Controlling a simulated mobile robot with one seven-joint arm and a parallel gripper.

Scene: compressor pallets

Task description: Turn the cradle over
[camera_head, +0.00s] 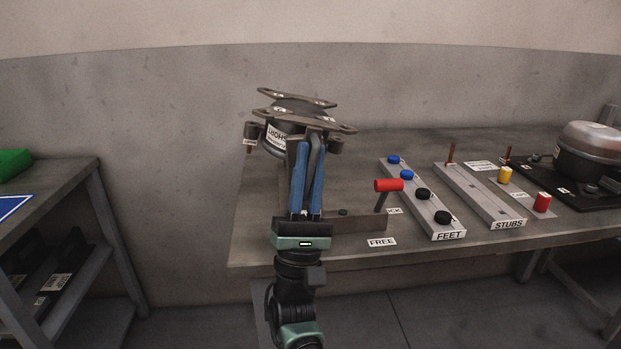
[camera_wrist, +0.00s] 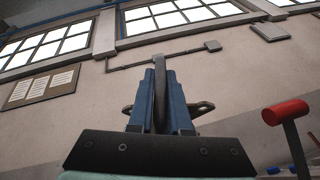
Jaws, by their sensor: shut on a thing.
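The cradle (camera_head: 305,122) is a dark grey frame with flat plates on top, side lugs and a rounded body bearing a white label whose text looks upside down. It is up in front of the wall, above the bench. My gripper (camera_head: 308,150) has blue fingers pointing upward, shut on the cradle's dark bar. In the wrist view my gripper (camera_wrist: 160,78) has this bar between its fingers, and the cradle's lugs (camera_wrist: 202,108) show on either side behind them. The fingers hide part of the cradle.
The bench (camera_head: 340,258) carries a low brown plate (camera_head: 358,225), a FREE label (camera_head: 381,242), a FEET rack (camera_head: 420,205) with blue and black pieces, and a STUBS rack (camera_head: 478,195). A compressor (camera_head: 590,150) stands far right. A shelf (camera_head: 60,200) is at left, across a gap.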

